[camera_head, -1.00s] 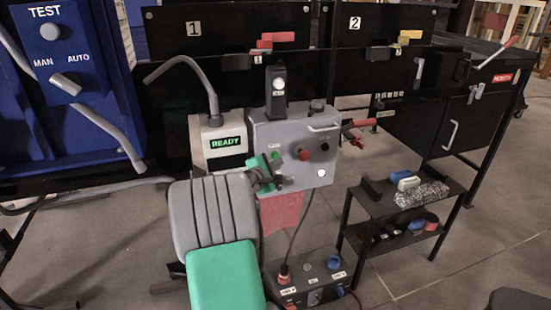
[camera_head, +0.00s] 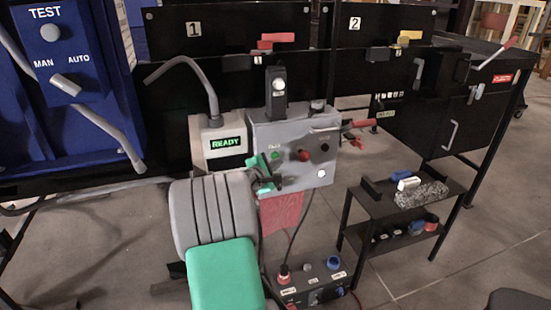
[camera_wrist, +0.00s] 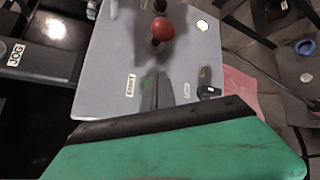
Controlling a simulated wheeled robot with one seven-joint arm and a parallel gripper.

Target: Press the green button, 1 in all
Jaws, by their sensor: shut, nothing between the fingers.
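The green button (camera_head: 275,155) is on the upper left of the grey control box's front in the head view, left of a red button (camera_head: 303,155). My gripper (camera_head: 276,182), with green and dark parts, is shut and empty, close in front of the box, just below the green button in that picture. In the wrist view my gripper's closed grey fingers (camera_wrist: 156,80) point at the grey panel beside a label. Only a faint green patch shows by their tips, so the button is mostly hidden there. I cannot tell whether they touch it.
The box (camera_head: 258,135) also carries a black knob (camera_head: 324,147) and a white round button (camera_head: 321,173). A screen reading READY (camera_head: 226,143) stands to its left. A pendant box (camera_head: 312,280) lies below, and a black shelf (camera_head: 390,205) stands right.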

